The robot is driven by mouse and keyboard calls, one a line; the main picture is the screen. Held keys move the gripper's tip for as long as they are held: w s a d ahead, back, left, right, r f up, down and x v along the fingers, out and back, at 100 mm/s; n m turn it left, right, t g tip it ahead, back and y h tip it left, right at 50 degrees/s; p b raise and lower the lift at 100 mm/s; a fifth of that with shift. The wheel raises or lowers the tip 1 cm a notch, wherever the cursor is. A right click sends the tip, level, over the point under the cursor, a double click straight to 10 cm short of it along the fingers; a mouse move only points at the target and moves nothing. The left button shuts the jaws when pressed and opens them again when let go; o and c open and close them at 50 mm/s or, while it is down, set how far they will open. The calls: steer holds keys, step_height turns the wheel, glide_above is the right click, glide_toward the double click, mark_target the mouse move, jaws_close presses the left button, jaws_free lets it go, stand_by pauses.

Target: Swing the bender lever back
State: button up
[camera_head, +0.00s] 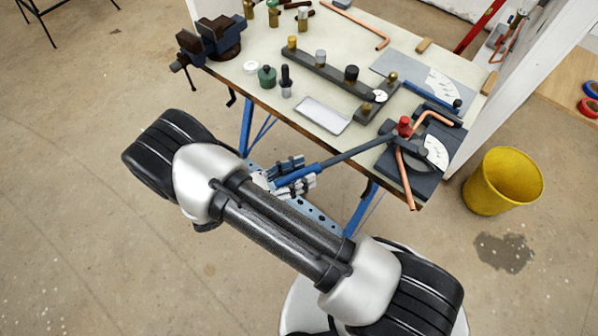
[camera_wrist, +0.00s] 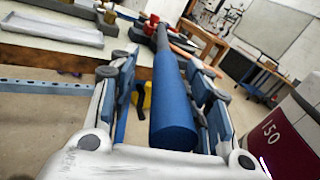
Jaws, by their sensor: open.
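The pipe bender (camera_head: 425,180) sits at the right front corner of the bench. A bent copper pipe (camera_head: 403,178) lies in it beside a red knob (camera_head: 404,123) and a white angle scale (camera_head: 436,151). The bender lever (camera_head: 350,153) runs from it out over the front edge of the bench, ending in a blue handle (camera_head: 297,175). My gripper (camera_head: 291,171) is at this handle. In the wrist view, the blue handle (camera_wrist: 174,108) lies between my two open fingers, its end towards the camera. Gaps show beside it; I cannot tell whether either finger touches.
The bench top (camera_head: 270,93) holds a grey tray (camera_head: 322,115), a long dark bar with knobs (camera_head: 328,72) and a green bottle (camera_head: 267,77). A vise (camera_head: 218,38) is at its left end. A yellow bucket (camera_head: 503,181) stands right of the bench.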

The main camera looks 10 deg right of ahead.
steer(key=shift+a, duration=0.1)
steer(key=v, duration=1.1)
steer(key=shift+s+a, duration=0.15)
steer(key=shift+a, duration=0.25)
steer(key=d+r+m+g+y, duration=0.1)
steer(key=r+m, duration=0.1)
steer(key=r, duration=0.1)
steer(key=w+d+r+m+g+y, duration=0.1)
steer(key=d+r+m+g, duration=0.1)
steer(key=r, duration=0.1)
steer(key=w+d+r+m+g+y, duration=0.1)
steer(key=d+r+m+g, duration=0.1)
steer(key=r, duration=0.1)
steer(key=shift+w+d+r+y, duration=0.1)
steer(key=shift+w+r+y, duration=0.05)
steer(key=shift+r+y, duration=0.2)
steer(key=s+d+r+m+t+y, duration=0.2)
steer(key=s+d+r+m+y, duration=0.4)
steer(key=d+r+m, duration=0.1)
steer(key=s+d+r+m+t+y, duration=0.2)
steer(key=s+d+r+m+y, duration=0.4)
steer(key=r+m, duration=0.4)
steer(key=shift+d+r+m+t+y, duration=0.3)
steer(key=shift+d+r+y, duration=0.1)
steer(key=shift+d+y, duration=0.3)
